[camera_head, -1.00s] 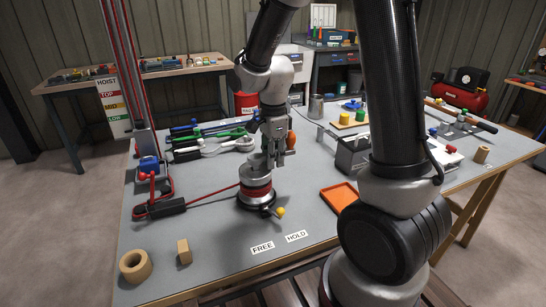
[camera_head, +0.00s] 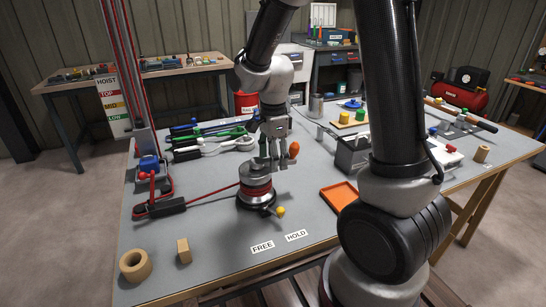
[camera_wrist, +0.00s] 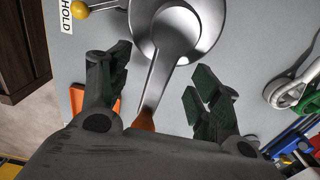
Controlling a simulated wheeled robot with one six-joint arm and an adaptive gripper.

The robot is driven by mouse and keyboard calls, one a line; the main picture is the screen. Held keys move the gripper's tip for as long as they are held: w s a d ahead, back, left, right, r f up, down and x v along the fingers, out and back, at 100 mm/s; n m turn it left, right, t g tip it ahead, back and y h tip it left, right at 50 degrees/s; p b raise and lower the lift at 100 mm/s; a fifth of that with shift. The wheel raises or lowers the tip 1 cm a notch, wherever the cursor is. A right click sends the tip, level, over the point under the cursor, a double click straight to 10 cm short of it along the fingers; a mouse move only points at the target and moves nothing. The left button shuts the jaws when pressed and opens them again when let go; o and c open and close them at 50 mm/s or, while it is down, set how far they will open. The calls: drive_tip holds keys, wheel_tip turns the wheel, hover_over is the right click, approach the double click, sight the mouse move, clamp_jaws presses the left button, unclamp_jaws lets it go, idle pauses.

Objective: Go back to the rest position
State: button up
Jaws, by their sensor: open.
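My gripper (camera_head: 273,150) is above the grey table (camera_head: 220,225), just behind the round metal winch-like drum (camera_head: 255,182) with a dark red band and a yellow-knobbed lever (camera_head: 280,211). In the wrist view my gripper (camera_wrist: 160,85) has its dark fingers spread apart with nothing held between them. The drum's metal top (camera_wrist: 178,32) shows past the fingertips. An orange handle (camera_head: 293,149) stands beside my gripper at its right; its base is hidden.
FREE (camera_head: 262,247) and HOLD (camera_head: 296,236) labels lie at the front edge. An orange tray (camera_head: 338,196) is to the right. Green and white-handled tools (camera_head: 215,143) lie at back left. A tape roll (camera_head: 135,265) and wooden block (camera_head: 184,251) are front left. A red line runs from the drum leftward.

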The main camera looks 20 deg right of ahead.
drive_tip(key=shift+r, duration=4)
clamp_jaws()
drive_tip(key=shift+f, duration=0.4)
drive_tip(key=shift+f, duration=2.65)
drive_tip(key=shift+r, duration=0.1)
